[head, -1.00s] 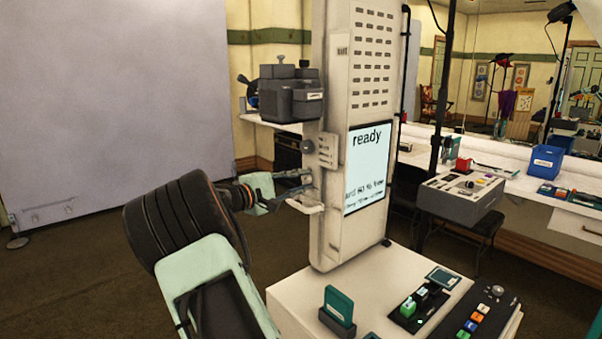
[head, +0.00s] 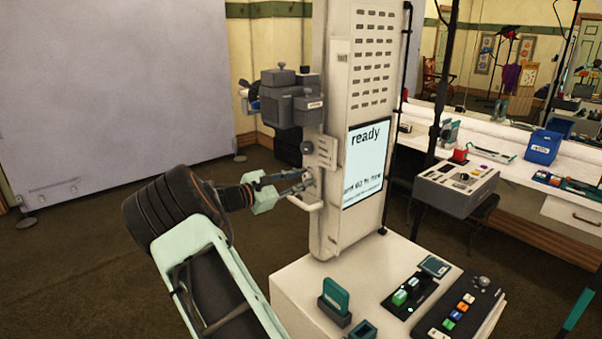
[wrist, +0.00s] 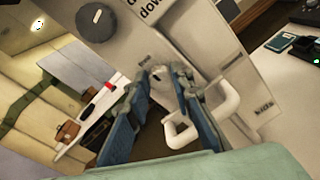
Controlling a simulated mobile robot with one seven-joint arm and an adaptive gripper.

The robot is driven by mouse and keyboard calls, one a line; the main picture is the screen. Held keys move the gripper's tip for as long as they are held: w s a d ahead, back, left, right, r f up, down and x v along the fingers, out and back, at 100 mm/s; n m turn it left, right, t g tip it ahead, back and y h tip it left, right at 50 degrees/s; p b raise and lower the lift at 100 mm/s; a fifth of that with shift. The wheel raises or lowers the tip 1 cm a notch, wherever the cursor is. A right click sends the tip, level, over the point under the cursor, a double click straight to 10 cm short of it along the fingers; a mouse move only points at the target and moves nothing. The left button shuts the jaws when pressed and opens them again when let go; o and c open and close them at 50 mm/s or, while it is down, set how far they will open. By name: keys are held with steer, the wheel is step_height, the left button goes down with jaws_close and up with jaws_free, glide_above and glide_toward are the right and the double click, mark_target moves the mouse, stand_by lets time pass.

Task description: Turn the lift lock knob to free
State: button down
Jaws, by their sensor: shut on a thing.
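A tall cream column (head: 336,90) carries a lit screen reading "ready". The lift lock knob (wrist: 158,72) appears to be the small pale knob on the column face, between my fingertips in the wrist view. My gripper (head: 304,180) reaches the column from the left, and its two blue fingers are shut on this knob (wrist: 160,80). The fingers partly hide the knob, and its setting cannot be read.
A white looped handle (wrist: 212,120) juts out close to my right finger. A grey boxy unit (head: 290,103) hangs on the column's left side above my gripper. A white console (head: 290,285) with buttons stands in front of the column. Open floor lies to the left.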

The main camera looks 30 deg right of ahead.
steer(key=shift+n, duration=0.4)
steer(key=c, duration=1.7)
jaws_free()
steer(key=shift+a, duration=0.15)
steer(key=a, duration=0.4)
steer(key=s+a, duration=0.1)
steer(key=a, duration=0.6)
steer(key=shift+s+a+r, duration=0.3)
steer(key=shift+s+r, duration=0.05)
steer(key=shift+r, duration=0.05)
